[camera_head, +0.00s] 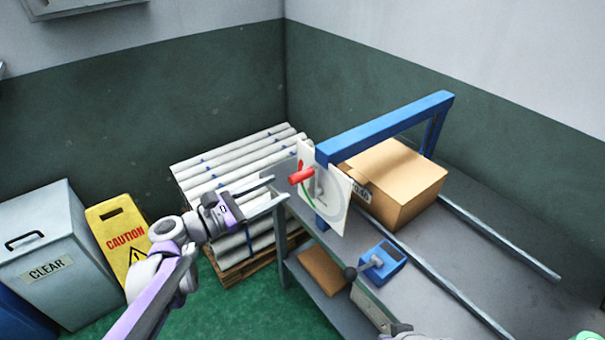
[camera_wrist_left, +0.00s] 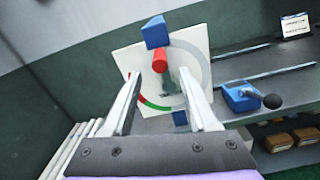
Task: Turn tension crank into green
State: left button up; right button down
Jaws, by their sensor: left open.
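The tension crank has a red handle (camera_head: 302,176) sticking out from a white dial plate (camera_head: 338,215) on the blue frame. In the left wrist view the red handle (camera_wrist_left: 160,61) is near the dial's top middle. A curved band on the dial has a green part (camera_wrist_left: 156,106) at the lower left, a red part at the left and grey elsewhere. My left gripper (camera_head: 280,188) is open, just left of the handle in the head view. In the left wrist view the handle shows between the fingertips (camera_wrist_left: 160,73), with gaps on both sides; no contact shows.
The blue frame (camera_head: 385,128) spans the metal table, with a cardboard box (camera_head: 408,190) behind the dial. A blue box with a black-knobbed lever (camera_head: 380,262) is at the front. A stack of white rolls (camera_head: 235,160), a yellow caution sign (camera_head: 118,235) and a grey bin (camera_head: 45,255) stand left.

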aim_at(312, 171)
pick_arm(q)
jog(key=x, duration=0.9)
jog(key=shift+p, duration=0.4)
grip_shut()
dwell(0.8)
